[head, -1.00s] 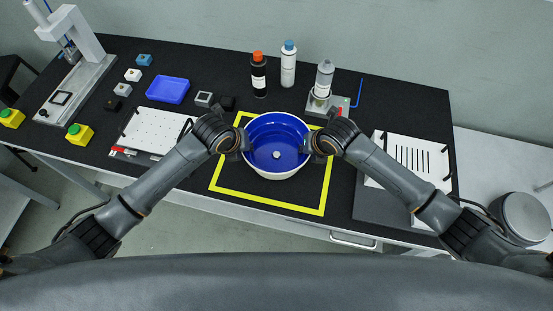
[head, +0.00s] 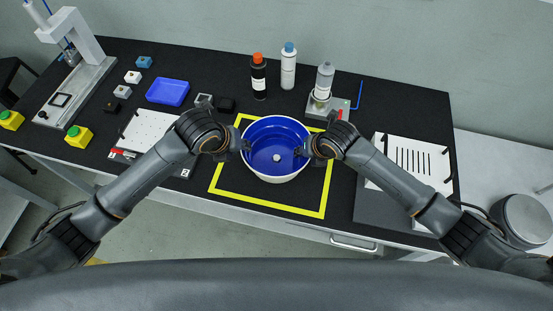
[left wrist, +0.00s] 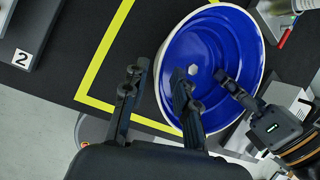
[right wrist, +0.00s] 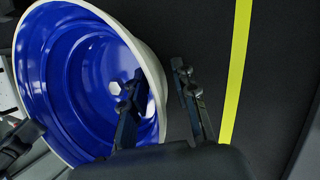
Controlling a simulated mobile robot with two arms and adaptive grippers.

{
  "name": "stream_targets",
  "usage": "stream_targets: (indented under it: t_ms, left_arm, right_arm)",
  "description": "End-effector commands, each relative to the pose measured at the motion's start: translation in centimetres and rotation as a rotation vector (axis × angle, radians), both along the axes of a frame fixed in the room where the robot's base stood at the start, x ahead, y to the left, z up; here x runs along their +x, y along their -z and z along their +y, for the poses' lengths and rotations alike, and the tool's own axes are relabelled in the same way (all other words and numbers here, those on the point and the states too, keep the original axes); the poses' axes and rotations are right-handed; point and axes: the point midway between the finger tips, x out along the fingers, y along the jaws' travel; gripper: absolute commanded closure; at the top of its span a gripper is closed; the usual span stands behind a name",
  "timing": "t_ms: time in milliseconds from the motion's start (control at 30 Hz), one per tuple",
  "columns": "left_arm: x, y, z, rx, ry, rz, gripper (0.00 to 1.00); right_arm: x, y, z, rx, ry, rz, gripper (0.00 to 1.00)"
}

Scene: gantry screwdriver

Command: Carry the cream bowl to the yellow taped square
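The cream bowl (head: 268,179), blue inside, sits upright within the yellow taped square (head: 265,204), near its far side. A small pale hexagonal piece (head: 277,158) lies on its floor. My left gripper (head: 244,146) is at the bowl's left rim. In the left wrist view its fingers (left wrist: 156,85) are spread, one outside and one inside the rim. My right gripper (head: 304,151) is at the right rim. In the right wrist view its fingers (right wrist: 160,90) are also spread astride the rim. The bowl's underside is hidden.
A black-topped bottle (head: 258,78) with an orange cap, a white bottle (head: 288,66) and a grey bottle on a stand (head: 324,82) stand behind the bowl. A white perforated plate (head: 150,130) is left, a slotted white plate (head: 412,160) right. The square's front part is clear.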

Motion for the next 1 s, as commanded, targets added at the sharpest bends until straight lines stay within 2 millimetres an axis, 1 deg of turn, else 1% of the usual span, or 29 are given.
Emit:
stream_targets:
  t_ms: [33, 200, 333, 467, 567, 667, 900, 1000]
  left_arm:
    - [-0.3, -1.1, 0.3, 0.001, 0.001, -0.003, 0.72]
    - [-1.5, -3.6, 0.9, 0.001, 0.0, -0.003, 0.72]
    - [-2.0, -4.8, 1.1, 0.0, -0.001, -0.001, 0.72]
    - [-2.2, -5.2, 1.2, 0.001, -0.002, -0.001, 0.72]
    - [-2.2, -5.2, 1.2, 0.0, -0.002, 0.001, 0.72]
    - [-2.2, -5.2, 1.2, 0.0, -0.002, 0.001, 0.72]
    - [-2.2, -5.2, 1.2, -0.001, -0.002, 0.0, 0.72]
    - [-2.2, -5.2, 1.2, -0.001, -0.002, 0.0, 0.72]
  right_arm:
    - [0.0, 0.0, 0.0, 0.0, 0.0, 0.0, 0.72]
    - [0.0, 0.0, 0.0, 0.0, 0.0, 0.0, 0.72]
    - [0.0, 0.0, 0.0, 0.0, 0.0, 0.0, 0.72]
    - [-0.1, -0.4, -0.1, 0.0, -0.001, -0.001, 0.72]
    - [-0.4, -1.3, -0.3, 0.001, -0.001, -0.003, 0.72]
    - [-1.1, -2.8, -0.7, 0.0, -0.002, -0.004, 0.72]
    - [-2.9, -7.2, -1.8, 0.0, -0.002, -0.005, 0.72]
    - [-3.6, -8.8, -2.2, -0.001, -0.002, -0.005, 0.72]
